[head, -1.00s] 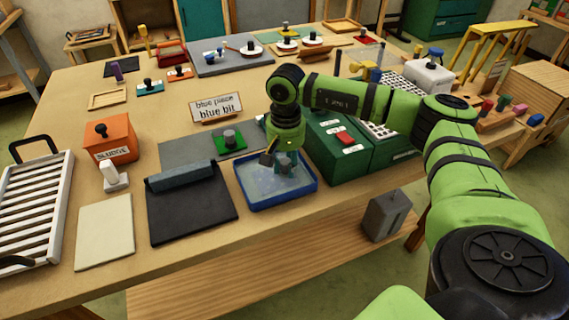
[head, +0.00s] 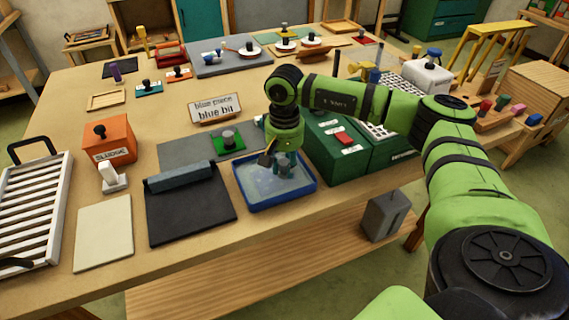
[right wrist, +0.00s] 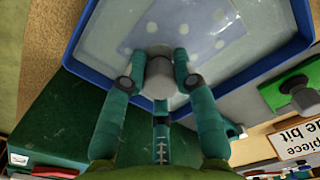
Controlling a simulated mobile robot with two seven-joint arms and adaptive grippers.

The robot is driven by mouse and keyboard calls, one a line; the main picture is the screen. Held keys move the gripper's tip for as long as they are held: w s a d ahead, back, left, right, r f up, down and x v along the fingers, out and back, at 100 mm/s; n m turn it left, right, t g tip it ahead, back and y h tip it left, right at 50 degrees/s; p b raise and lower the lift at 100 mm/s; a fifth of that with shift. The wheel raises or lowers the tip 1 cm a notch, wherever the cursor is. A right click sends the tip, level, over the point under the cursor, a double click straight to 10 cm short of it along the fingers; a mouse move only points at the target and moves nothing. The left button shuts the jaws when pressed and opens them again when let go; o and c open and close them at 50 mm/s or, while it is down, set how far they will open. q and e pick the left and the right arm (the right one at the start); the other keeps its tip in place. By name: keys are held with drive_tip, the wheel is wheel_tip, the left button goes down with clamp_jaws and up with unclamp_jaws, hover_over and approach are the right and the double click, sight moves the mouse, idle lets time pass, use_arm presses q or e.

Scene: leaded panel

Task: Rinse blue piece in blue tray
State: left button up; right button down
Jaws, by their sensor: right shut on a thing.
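The blue tray (head: 313,189) stands near the front edge of the table, with a pale, wet-looking inside. My right gripper (head: 284,170) points down into it. In the right wrist view my right gripper (right wrist: 160,82) is shut on the grey knob of the blue piece (right wrist: 190,28). The piece is a pale blue flat panel with light spots, low inside the tray. I cannot tell if it touches the tray's bottom. In the head view my gripper mostly hides it. My left gripper is not in view.
A green piece with a grey knob (head: 228,138) lies on a grey mat behind the tray. A sign reading "blue piece, blue bit" (head: 215,108) stands behind that. A dark mat (head: 190,214) lies left of the tray. Green boxes (head: 335,160) stand close on the right.

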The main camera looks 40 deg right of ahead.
drive_tip(key=shift+r, duration=0.15)
drive_tip(key=shift+r+p, duration=1.55)
drive_tip(key=shift+r, duration=0.85)
drive_tip(key=shift+r+p, duration=0.85)
drive_tip(key=shift+r, duration=0.65)
